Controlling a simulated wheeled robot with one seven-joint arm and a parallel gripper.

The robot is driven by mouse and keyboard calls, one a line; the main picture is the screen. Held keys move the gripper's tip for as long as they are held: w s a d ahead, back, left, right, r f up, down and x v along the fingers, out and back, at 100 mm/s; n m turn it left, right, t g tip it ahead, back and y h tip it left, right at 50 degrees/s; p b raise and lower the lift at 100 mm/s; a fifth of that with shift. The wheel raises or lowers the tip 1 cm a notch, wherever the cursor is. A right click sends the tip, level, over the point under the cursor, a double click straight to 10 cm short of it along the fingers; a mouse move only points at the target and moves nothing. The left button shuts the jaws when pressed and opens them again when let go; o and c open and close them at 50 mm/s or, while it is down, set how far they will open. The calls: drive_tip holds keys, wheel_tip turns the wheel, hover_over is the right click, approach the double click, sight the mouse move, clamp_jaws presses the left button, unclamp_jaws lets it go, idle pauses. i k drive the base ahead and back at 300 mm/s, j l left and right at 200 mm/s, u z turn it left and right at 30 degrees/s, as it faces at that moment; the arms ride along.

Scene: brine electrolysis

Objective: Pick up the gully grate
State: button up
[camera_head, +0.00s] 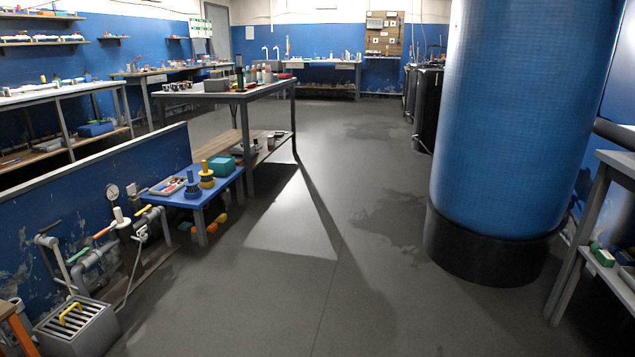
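A grey slatted grate (60,333), which looks like the gully grate, lies on top of a grey box-shaped gully (95,337) at the lower left. A yellow bar handle (70,313) stands up from the grate. The gully is on the floor at the foot of the low blue wall, below grey pipes. My gripper is not in this view.
Grey pipes with a pressure gauge (112,192) run along the low blue wall (60,215). A small blue table (197,200) holds a tray and several parts. An orange frame (17,325) stands left of the gully. A large blue tank (525,120) stands right. The middle floor is clear.

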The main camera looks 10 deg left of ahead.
sight(62, 319)
drive_tip(key=i+u, duration=0.25)
drive_tip(key=i, duration=0.35)
drive_tip(key=i+l+u, duration=0.2)
drive_tip(key=i, duration=0.4)
drive_tip(key=i+l+u, duration=0.25)
drive_tip(key=i, duration=0.35)
drive_tip(key=i+j+u, duration=0.2)
drive_tip(key=u, duration=0.2)
drive_tip(key=i+j+u, duration=0.15)
drive_tip(key=i+u, duration=0.45)
drive_tip(key=u, duration=0.25)
drive_tip(key=i+u, duration=0.4)
drive_tip(key=i+l+u, duration=0.15)
drive_tip(key=u, duration=0.25)
drive_tip(key=i+u, duration=0.45)
drive_tip(key=i, duration=0.2)
drive_tip(key=i+l+u, duration=0.2)
drive_tip(key=i+u, duration=0.25)
drive_tip(key=i, duration=0.25)
